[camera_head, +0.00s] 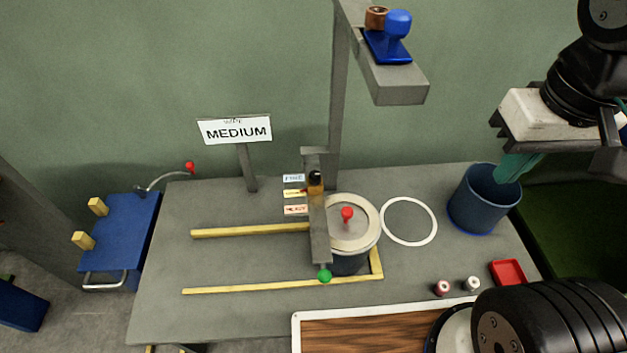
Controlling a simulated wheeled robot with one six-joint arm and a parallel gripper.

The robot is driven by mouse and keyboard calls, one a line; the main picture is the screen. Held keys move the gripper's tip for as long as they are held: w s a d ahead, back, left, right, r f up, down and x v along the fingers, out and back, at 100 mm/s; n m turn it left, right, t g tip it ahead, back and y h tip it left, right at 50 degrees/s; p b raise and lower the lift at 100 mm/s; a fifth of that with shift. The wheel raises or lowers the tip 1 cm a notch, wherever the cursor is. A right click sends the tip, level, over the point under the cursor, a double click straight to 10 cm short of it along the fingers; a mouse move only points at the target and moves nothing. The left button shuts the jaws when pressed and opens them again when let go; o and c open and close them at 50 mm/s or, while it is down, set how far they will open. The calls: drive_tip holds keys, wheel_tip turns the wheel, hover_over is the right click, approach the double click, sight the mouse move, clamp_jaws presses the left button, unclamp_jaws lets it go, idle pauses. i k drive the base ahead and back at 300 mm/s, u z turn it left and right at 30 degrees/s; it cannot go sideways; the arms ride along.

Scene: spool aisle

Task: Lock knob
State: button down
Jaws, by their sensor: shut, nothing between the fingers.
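A grey upright gauge with a slim arm stands on the table, and a black knob (316,177) sits at its top beside a brown block. A green ball (325,275) is on the arm's near end. A red knob (347,214) is on the pale round lid of a drum (350,262). I cannot tell which knob the task means. My gripper (510,168) is at the upper right, well apart from all of these, with its teal fingers shut and empty, above the dark blue bin (470,210).
Stacked labels (295,209) sit left of the gauge. A sign reading MEDIUM (235,130) stands behind. A grey post bears a shelf (400,85) with a blue stamp (397,24). Yellow rails (250,231), a white ring (409,221) and a red tray (508,272) are on the table. Its left side is clear.

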sight(315, 176)
drive_tip(key=k, duration=0.5)
drive_tip(key=u, duration=1.05)
drive_tip(key=k, duration=0.75)
drive_tip(key=z, duration=0.95)
drive_tip(key=i, duration=0.5)
